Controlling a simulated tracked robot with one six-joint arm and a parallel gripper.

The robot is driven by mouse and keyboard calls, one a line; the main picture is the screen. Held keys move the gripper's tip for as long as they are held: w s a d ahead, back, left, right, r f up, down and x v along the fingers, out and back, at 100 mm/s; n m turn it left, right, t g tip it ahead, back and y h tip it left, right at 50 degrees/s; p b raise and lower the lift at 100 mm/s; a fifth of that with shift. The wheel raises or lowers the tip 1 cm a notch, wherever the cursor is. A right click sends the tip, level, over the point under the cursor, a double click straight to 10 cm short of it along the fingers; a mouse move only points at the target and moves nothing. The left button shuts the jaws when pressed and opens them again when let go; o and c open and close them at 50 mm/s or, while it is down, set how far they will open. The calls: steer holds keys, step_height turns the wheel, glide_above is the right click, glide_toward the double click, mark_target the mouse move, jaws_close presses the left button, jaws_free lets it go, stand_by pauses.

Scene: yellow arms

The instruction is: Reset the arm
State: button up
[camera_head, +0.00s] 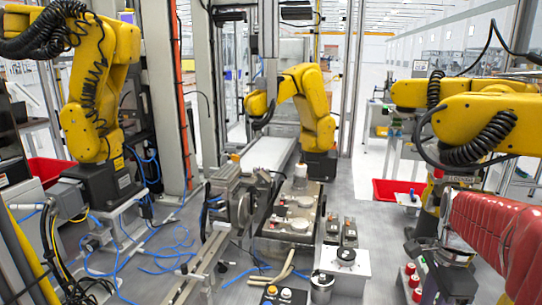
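Several yellow robot arms stand in the cell: one at the left (92,80), one at the back centre (308,95), and yellow arms at the right (490,112), one partly behind another. A red-covered arm part (500,235) reaches in from the right edge. I cannot tell which arm, if any, is mine. I see no gripper of mine. A dark panel with buttons (284,295) sits at the bottom centre, cut off by the frame edge; its labels are too small to read.
Blue hoses (160,262) lie loose at left. Upright posts (207,85) divide the space. Red-and-white cylinders (412,280) stand at lower right.

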steer(key=s+a+r+n+t, duration=0.1)
steer(key=s+a+n, duration=0.3)
steer(key=a+n, duration=0.6)
steer(key=s+a+r+n+t, duration=0.1)
steer(key=s+a+n+t, duration=0.3)
steer(key=a+n, duration=0.5)
steer(key=shift+s+a+r+n, duration=0.35)
steer(key=shift+s+n, duration=0.15)
steer(key=shift+s, duration=0.1)
